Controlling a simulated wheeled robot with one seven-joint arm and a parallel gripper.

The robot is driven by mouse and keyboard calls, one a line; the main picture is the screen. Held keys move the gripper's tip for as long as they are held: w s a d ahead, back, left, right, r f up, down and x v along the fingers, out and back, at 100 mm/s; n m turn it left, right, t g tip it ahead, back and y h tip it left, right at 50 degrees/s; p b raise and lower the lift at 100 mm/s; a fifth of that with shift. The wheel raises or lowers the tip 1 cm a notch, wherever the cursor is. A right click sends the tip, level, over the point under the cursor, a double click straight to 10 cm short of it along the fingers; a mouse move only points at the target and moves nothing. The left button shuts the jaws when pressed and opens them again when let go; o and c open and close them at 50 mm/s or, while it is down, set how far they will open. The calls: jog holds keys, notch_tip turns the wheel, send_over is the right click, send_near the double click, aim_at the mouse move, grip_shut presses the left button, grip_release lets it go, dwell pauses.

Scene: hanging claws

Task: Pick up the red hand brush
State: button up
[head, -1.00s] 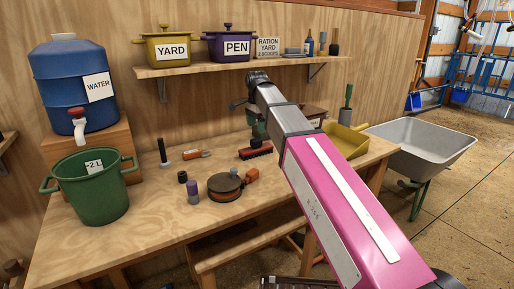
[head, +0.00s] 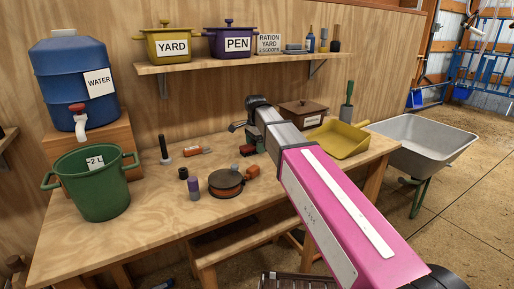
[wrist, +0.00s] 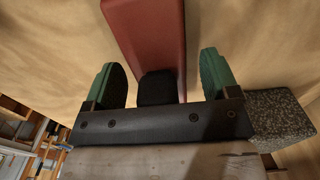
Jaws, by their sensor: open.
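The red hand brush (head: 247,150) lies on the workbench in the head view, mostly hidden by my arm and gripper. In the wrist view a long red body (wrist: 150,35), which looks like the brush, runs from the top edge down between my fingers. My gripper (wrist: 160,80) is open, with one green finger on each side of the red body and a gap on both sides. A dark block sits between the fingers at its lower end; I cannot tell whether it is part of the brush.
The workbench (head: 130,240) holds a green bucket (head: 92,185), an orange-handled tool (head: 197,151), a round brown item (head: 226,184), a brown lidded box (head: 302,112) and a yellow dustpan (head: 340,140). A shelf (head: 190,66) with pots hangs above. A wheelbarrow (head: 423,140) stands at right.

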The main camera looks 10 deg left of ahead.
jog(key=c, duration=1.1)
notch_tip(320, 180, up, 10)
